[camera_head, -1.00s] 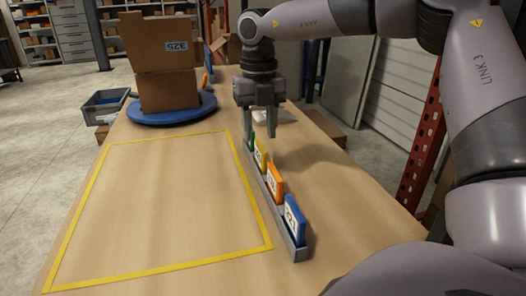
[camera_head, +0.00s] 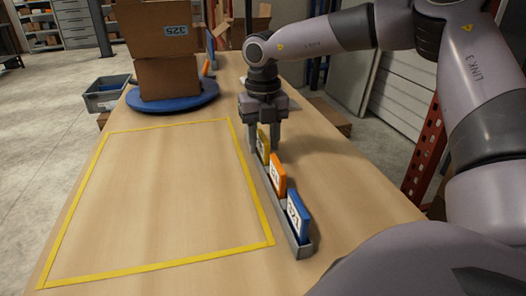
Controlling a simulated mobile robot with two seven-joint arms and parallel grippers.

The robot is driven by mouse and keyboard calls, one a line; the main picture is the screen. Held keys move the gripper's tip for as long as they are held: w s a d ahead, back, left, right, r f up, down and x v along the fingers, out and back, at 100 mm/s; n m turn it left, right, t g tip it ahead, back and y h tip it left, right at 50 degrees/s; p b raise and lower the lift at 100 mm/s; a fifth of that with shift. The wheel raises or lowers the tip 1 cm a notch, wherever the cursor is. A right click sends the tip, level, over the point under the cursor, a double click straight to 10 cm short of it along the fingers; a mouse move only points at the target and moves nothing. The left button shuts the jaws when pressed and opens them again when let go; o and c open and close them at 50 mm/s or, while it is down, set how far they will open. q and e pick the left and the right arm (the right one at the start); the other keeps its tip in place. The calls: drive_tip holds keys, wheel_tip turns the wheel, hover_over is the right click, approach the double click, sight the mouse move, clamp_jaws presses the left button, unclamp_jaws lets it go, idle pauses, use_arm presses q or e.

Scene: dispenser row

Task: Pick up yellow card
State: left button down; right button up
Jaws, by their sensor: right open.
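The yellow card (camera_head: 263,146) stands upright in a narrow grey rack (camera_head: 301,250), behind an orange card (camera_head: 277,176) and a blue card (camera_head: 299,214). My right gripper (camera_head: 264,145) is open and points down over the rack. Its two fingers are lowered on either side of the yellow card, one left and one right; I cannot tell whether they touch it. The green card is hidden behind the gripper. My left gripper is not in view.
A yellow tape outline (camera_head: 155,268) marks a bare area of the wooden table left of the rack. Stacked cardboard boxes (camera_head: 168,78) stand on a blue round turntable (camera_head: 135,104) at the back left. A grey bin (camera_head: 108,96) is beyond the table's left edge.

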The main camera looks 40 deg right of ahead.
clamp_jaws()
